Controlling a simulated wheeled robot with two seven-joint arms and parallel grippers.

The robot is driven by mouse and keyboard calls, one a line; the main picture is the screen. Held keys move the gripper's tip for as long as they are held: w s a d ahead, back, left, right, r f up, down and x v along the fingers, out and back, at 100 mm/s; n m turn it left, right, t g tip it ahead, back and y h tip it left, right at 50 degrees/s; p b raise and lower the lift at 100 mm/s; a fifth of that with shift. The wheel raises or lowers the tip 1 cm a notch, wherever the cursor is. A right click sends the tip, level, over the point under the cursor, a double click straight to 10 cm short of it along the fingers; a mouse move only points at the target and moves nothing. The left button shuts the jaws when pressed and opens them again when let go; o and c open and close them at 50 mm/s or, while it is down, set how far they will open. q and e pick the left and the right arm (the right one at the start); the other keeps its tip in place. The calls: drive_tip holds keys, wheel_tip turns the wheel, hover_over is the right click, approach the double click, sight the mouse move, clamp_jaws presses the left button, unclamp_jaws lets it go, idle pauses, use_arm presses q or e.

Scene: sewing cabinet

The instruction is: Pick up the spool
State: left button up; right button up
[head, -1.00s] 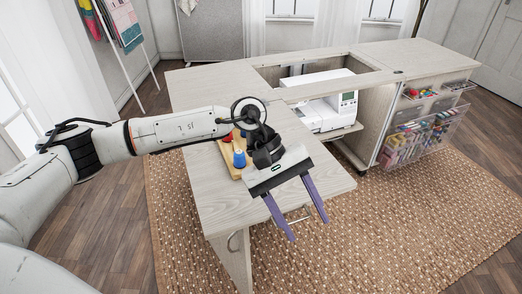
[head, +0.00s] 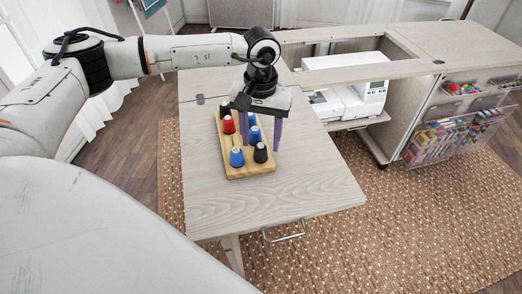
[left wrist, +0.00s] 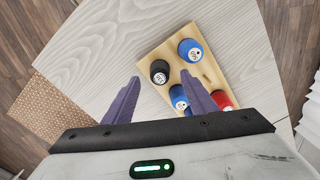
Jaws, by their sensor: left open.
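A wooden spool board (head: 236,172) lies on the table and holds several upright spools. Along its left side stand a red spool (head: 228,125), a dark spool and a blue spool (head: 237,158). A black spool (head: 260,153) stands at the near right corner, with blue spools behind it. My left gripper (head: 261,146) points down over the board's right side, open and empty, its purple fingers partly covering the spools. In the left wrist view the black spool (left wrist: 159,72) shows between and beyond the fingertips; a finger partly hides a blue spool (left wrist: 178,97). My right gripper is out of view.
The pale wooden tabletop (head: 300,190) is clear in front of and to the right of the board. A white sewing machine (head: 350,98) sits in the cabinet opening behind. A clear rack (head: 450,140) of colourful supplies hangs at the right.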

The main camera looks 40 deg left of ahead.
sight(261, 147)
use_arm(q)
drive_tip(key=shift+f, duration=1.95)
drive_tip(key=c, duration=1.1)
drive_tip(key=shift+c, duration=0.2)
wheel_tip(261, 147, up, 10)
drive_tip(key=shift+r, duration=0.1)
